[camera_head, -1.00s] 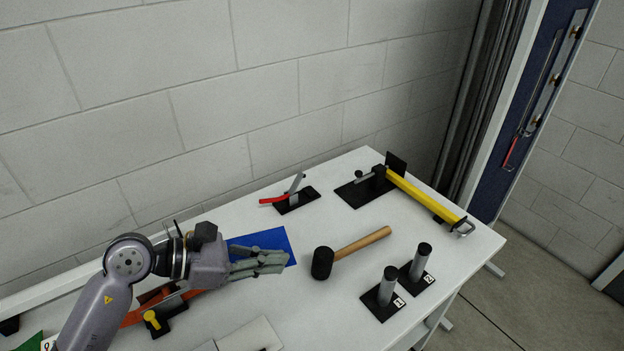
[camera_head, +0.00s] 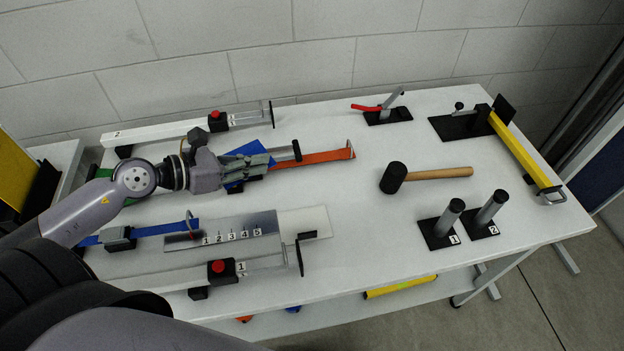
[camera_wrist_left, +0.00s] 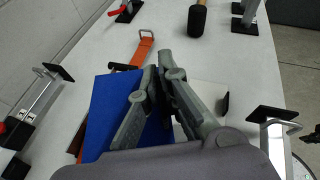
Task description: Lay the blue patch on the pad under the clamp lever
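The blue patch (camera_head: 250,148) is a flat blue sheet held at my left gripper (camera_head: 268,163), above the table's left part. In the left wrist view the patch (camera_wrist_left: 103,105) spreads out left of the fingers, and my left gripper (camera_wrist_left: 162,75) is closed on its edge. Part of the patch is hidden by the fingers. A small clamp with a red lever (camera_head: 368,108) stands on a black base (camera_head: 388,118) at the back, right of my left gripper and apart from it. I cannot make out a separate pad there. My right gripper is not in view.
An orange strap (camera_head: 318,157) lies by the patch. Slide units with red buttons (camera_head: 216,116) flank the left part. The white table (camera_head: 340,190) is clear around the mallet.

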